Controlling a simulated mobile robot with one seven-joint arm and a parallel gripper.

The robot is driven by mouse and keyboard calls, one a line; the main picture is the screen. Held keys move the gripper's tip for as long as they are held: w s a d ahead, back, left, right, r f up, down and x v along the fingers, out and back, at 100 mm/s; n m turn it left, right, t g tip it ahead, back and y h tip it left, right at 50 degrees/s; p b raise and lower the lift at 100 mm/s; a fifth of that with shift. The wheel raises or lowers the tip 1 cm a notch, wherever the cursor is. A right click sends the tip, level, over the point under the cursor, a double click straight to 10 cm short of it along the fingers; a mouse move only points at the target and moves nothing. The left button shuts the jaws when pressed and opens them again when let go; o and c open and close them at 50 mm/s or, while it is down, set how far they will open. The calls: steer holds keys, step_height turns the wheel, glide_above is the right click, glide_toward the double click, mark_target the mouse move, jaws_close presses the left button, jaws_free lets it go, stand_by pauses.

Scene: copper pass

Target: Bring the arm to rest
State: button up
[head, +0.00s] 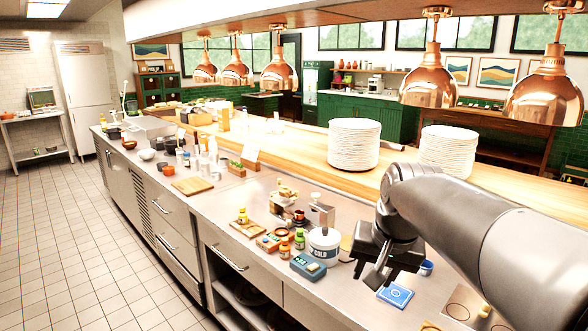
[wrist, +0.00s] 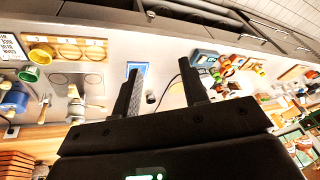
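My gripper (head: 376,278) hangs over the right part of the steel counter (head: 345,300) in the head view, at the end of my grey arm. In the wrist view my gripper (wrist: 163,72) has its two dark fingers apart, with no object held between them. A blue card (head: 396,295) lies on the counter just right of the fingers. It also shows near the left finger in the wrist view (wrist: 143,68). The exact height of the fingers above the counter is hard to tell.
Plate stacks (head: 354,144) stand on the wooden shelf behind, under copper lamps (head: 429,80).

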steer(key=s+f+n, duration=0.1)
steer(key=s+f, duration=0.2)
steer(key=s, duration=0.4)
steer(key=s+f+n+t, duration=0.1)
steer(key=s+f+n, duration=0.1)
steer(key=s+f, duration=0.2)
steer(key=s, duration=0.2)
steer(key=shift+s+d+t+h, duration=0.3)
steer(key=shift+s+h, duration=0.05)
steer(key=shift+h, duration=0.05)
stand_by(2.0)
